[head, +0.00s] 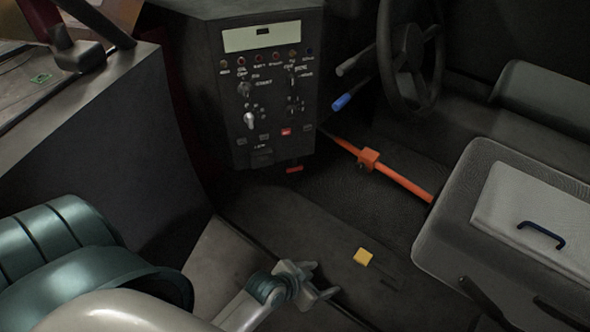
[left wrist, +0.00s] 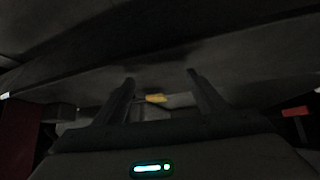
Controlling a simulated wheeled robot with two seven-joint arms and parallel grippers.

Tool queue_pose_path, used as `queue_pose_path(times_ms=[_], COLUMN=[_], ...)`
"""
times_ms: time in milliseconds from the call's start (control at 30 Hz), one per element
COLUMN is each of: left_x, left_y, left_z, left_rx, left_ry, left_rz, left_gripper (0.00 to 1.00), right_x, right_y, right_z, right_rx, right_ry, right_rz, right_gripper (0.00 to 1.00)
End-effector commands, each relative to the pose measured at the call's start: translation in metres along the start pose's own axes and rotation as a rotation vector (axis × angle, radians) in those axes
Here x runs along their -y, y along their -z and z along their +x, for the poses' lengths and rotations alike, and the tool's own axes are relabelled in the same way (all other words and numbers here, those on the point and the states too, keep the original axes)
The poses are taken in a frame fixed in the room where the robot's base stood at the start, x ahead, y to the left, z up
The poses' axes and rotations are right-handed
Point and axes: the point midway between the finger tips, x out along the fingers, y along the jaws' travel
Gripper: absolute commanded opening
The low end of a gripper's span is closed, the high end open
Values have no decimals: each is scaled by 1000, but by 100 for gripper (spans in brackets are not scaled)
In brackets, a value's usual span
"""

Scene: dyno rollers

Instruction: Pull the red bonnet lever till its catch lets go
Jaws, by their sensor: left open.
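The red bonnet lever (head: 294,169) is a small red tab just below the bottom edge of the dark control panel in the head view. A red tab at the right of the left wrist view (left wrist: 294,112) looks like the same lever. My left gripper (head: 322,280) is low in the head view, over the floor, below and slightly right of the lever and well apart from it. Its two fingers are spread with nothing between them in the left wrist view (left wrist: 161,80). The lever's catch cannot be made out. My right gripper is not in view.
The control panel (head: 262,90) has knobs and switches. An orange bar (head: 400,182) with a block on it slants right of the lever. A seat (head: 440,250) stands right, a steering wheel (head: 410,55) behind.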

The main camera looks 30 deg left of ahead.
Motion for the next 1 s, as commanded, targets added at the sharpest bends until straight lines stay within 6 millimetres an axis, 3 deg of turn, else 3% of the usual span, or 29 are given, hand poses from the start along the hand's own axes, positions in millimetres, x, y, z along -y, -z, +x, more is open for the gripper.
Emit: queue_pose_path(times_ms=[167,267,400,600,767,900,1000], left_x=[8,22,56,125,184,226,243], left_y=[65,114,178,235,246,234,220], left_z=[23,31,30,16,4,-1,-1], left_rx=[-229,-405,-635,-864,-927,-884,-826], left_ry=[1,40,157,431,704,928,1039], left_rz=[22,27,7,-77,-193,-307,-372], left_gripper=[66,66,66,66,66,66,66], right_x=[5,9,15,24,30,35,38], right_y=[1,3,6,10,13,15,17], right_z=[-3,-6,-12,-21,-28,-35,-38], right_rx=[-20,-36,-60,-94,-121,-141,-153], right_ry=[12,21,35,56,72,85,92], right_rz=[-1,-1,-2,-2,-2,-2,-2], right_gripper=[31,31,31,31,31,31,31])
